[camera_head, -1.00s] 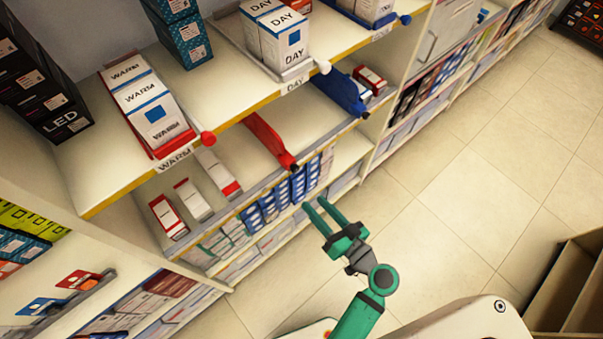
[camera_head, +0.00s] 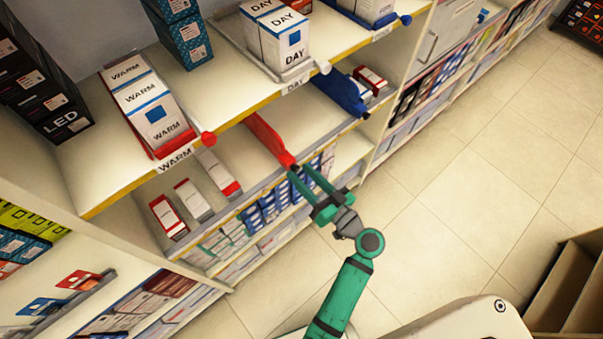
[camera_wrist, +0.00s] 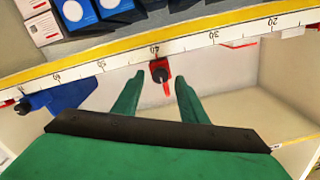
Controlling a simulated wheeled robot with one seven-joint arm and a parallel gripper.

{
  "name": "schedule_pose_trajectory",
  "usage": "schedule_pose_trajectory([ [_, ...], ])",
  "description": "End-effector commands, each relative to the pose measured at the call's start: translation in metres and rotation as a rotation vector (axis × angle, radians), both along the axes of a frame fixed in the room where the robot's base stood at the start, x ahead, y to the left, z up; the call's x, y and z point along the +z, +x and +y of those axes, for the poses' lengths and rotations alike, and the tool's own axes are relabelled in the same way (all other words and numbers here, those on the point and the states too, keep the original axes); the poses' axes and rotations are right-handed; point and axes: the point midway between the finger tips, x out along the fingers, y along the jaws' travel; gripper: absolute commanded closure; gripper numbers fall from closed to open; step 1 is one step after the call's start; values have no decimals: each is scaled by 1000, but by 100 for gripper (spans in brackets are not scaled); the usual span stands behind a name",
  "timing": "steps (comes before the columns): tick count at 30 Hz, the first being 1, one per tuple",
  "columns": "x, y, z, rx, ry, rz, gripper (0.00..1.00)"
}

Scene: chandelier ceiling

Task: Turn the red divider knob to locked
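The red divider (camera_head: 265,137) stands on the lower shelf, running back from its front edge. Its front end, with a dark knob (camera_wrist: 158,73), meets the shelf edge and shows between my fingertips in the wrist view. The knob's lock position is too small to read. My gripper (camera_head: 300,172) is open, its two green fingers pointing at the divider's front end. In the wrist view the fingers (camera_wrist: 159,82) lie on either side of the knob with a gap to each; contact is not visible.
A blue divider (camera_head: 342,92) stands to the right on the same shelf. Small red-and-white boxes (camera_head: 192,199) lie to the left. The upper shelf with WARM boxes (camera_head: 147,104) overhangs. A scale strip (camera_wrist: 115,66) runs along the shelf edge.

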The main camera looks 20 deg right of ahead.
Motion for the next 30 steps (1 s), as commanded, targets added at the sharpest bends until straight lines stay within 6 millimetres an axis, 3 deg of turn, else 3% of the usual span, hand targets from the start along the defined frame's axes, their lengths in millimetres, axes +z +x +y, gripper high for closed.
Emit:
schedule_pose_trajectory([
  [11,0,7,3,-1,0,1,61],
  [12,0,7,3,-1,0,2,64],
  [17,0,7,3,-1,0,2,100],
  [30,-1,7,3,0,68,26,100],
])
